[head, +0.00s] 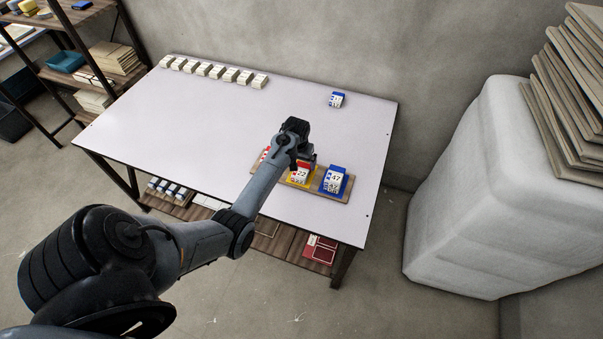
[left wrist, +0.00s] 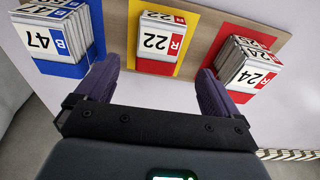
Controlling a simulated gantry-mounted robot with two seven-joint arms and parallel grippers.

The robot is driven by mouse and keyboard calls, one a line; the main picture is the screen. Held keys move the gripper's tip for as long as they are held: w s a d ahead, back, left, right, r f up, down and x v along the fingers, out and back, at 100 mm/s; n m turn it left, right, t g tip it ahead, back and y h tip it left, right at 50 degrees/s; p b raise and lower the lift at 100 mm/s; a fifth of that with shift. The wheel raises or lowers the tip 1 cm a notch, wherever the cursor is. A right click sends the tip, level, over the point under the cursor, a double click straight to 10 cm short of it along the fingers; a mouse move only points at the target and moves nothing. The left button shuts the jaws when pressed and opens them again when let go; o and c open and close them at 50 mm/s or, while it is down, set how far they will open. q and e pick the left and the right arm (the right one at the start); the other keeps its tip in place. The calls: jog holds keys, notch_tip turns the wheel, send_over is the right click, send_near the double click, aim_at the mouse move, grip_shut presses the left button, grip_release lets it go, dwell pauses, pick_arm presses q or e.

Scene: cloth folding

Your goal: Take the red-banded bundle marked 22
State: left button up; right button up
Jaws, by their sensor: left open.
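The red-banded bundle marked 22 (left wrist: 160,38) lies on a yellow pad (left wrist: 187,63) on a wooden board, and also shows in the head view (head: 300,175). My left gripper (left wrist: 157,78) is open and empty. In the left wrist view its two fingers are apart, on the near side of the bundle, with the bundle between their lines but beyond the tips. In the head view my left arm reaches over the board (head: 285,182) and partly hides it; the fingertips are hard to make out there. My right gripper is not in view.
A blue-banded bundle marked 47 (left wrist: 58,38) sits on a blue pad. A red-banded bundle marked 24 (left wrist: 247,68) sits on a red pad. A blue bundle (head: 337,99) lies farther back. Several white bundles (head: 217,72) line the back left edge. The table's middle (head: 200,115) is clear.

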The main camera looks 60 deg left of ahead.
aim_at(301, 170)
pick_arm(q)
jog(key=shift+w+a+f+b, duration=0.1)
jog(key=shift+f+b, duration=0.15)
jog(key=shift+f, duration=0.6)
jog(key=shift+w+f+b, duration=0.15)
jog(key=shift+f+b, duration=0.05)
jog(key=shift+f, duration=0.7)
jog(key=shift+w+a+f+b, duration=0.1)
jog(key=shift+f+b, duration=0.15)
jog(key=shift+f, duration=0.6)
jog(key=c, duration=1.2)
